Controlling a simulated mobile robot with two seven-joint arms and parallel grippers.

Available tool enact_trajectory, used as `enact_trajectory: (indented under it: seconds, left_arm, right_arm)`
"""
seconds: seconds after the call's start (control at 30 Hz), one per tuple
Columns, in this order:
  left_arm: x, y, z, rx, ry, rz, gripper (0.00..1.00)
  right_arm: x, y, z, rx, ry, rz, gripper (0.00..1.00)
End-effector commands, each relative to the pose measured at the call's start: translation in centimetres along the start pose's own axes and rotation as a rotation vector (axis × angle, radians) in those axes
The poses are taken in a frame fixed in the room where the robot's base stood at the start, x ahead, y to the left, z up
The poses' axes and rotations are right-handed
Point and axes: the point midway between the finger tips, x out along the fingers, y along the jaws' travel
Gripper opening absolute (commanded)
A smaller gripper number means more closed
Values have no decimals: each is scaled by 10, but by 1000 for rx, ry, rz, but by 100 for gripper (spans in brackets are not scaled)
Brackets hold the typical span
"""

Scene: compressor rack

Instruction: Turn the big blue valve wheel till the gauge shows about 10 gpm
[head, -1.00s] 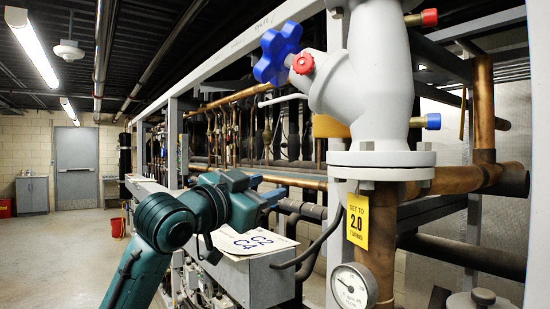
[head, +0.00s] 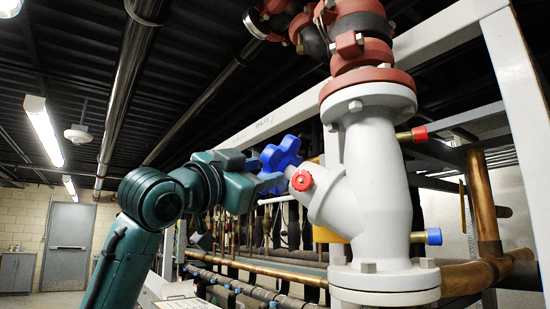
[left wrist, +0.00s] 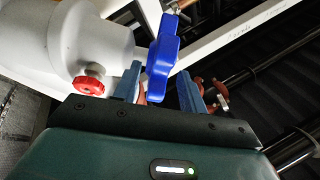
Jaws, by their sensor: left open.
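My left gripper (head: 268,173) is at the wheel's left side in the head view. In the left wrist view its two blue-grey fingers (left wrist: 160,84) are apart, and part of the wheel (left wrist: 163,60) lies between them. I cannot tell whether either finger touches it. The gauge is out of view in both current frames. My right gripper is not in view.
A small red knob (head: 302,181) sits close beside the wheel on the valve body. A red-capped stub (head: 413,134) and a blue-capped stub (head: 427,237) stick out to the right. Grey frame beams and copper pipes (head: 270,270) surround the valve.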

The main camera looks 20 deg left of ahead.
Motion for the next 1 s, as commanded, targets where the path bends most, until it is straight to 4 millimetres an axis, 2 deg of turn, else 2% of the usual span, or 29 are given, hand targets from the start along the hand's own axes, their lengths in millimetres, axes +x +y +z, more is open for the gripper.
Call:
enact_trajectory:
  seconds: [0.1,0.3,0.67,1.0]
  left_arm:
    - [23,-1,-2,-2,-2,2,42]
    - [43,-1,-1,-1,0,1,42]
    - [47,0,0,0,1,0,42]
    - [46,0,0,0,1,0,14]
  right_arm:
    - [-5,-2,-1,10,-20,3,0]
    - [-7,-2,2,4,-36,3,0]
    - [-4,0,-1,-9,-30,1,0]
    - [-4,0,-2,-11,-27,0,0]
